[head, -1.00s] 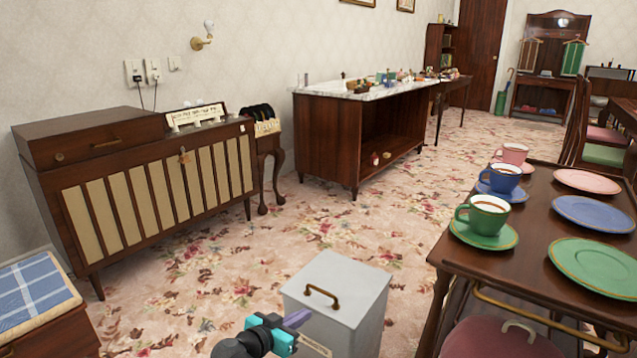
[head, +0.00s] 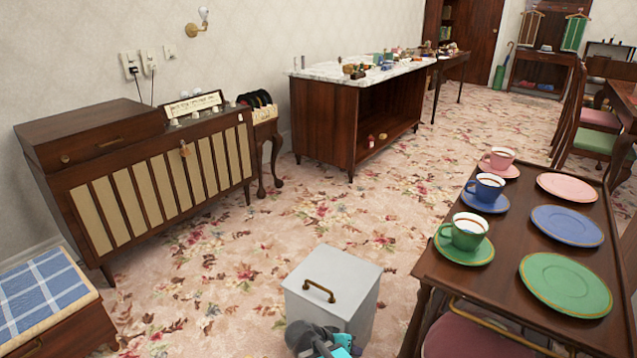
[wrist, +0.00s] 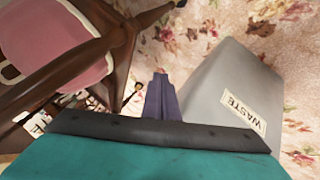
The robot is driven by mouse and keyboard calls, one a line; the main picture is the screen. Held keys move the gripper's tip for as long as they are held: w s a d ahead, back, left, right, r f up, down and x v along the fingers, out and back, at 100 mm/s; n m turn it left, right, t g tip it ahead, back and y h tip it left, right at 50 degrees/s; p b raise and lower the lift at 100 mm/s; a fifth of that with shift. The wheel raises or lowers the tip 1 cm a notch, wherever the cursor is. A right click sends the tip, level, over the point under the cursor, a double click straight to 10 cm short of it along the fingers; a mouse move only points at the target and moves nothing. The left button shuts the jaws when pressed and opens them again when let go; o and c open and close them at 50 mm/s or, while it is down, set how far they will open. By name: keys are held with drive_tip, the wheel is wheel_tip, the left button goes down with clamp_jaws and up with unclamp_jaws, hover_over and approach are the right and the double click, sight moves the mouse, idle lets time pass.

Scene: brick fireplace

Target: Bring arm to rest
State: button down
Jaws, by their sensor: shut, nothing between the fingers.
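My gripper (wrist: 161,97) shows in the wrist view as purple-grey fingers pressed together, shut and empty. It points down past a grey waste bin to its right and a wooden chair or stool with a pink seat to its left. In the head view only part of my arm's end shows at the bottom edge, in front of the bin; the fingertips are hidden there. The grey bin (head: 335,283) has a brass handle on its lid, and its "WASTE" label shows in the wrist view (wrist: 240,108).
A wooden trolley (head: 449,272) with cups and plates stands at the right. A radio cabinet (head: 160,185) stands at the left, with a stool with a blue checked cushion (head: 45,297) in front. A marble-topped counter (head: 345,120) is behind. The flowered carpet (head: 240,260) between is clear.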

drive_tip(key=s+d+f+n+g+y+p, duration=0.1)
drive_tip(key=s+d+g+p, duration=0.2)
drive_tip(key=s+p, duration=0.25)
drive_tip(key=s+d+n+g+y+p, duration=0.1)
drive_tip(key=s+d+g+p, duration=0.1)
drive_tip(key=s+d+p, duration=0.3)
drive_tip(key=s+r+g+y+p, duration=0.1)
drive_tip(key=s+g+y+p, duration=0.1)
drive_tip(key=s+p, duration=0.3)
drive_tip(key=s+a+r+g+y+p, duration=0.1)
drive_tip(key=s+g+y+p, duration=0.1)
drive_tip(key=s+p, duration=0.4)
drive_tip(key=s+y, duration=0.1)
drive_tip(key=s, duration=0.3)
drive_tip(key=shift+s+r+n+y, duration=0.3)
drive_tip(key=shift+s+r+n, duration=0.05)
drive_tip(key=shift+s+n, duration=0.05)
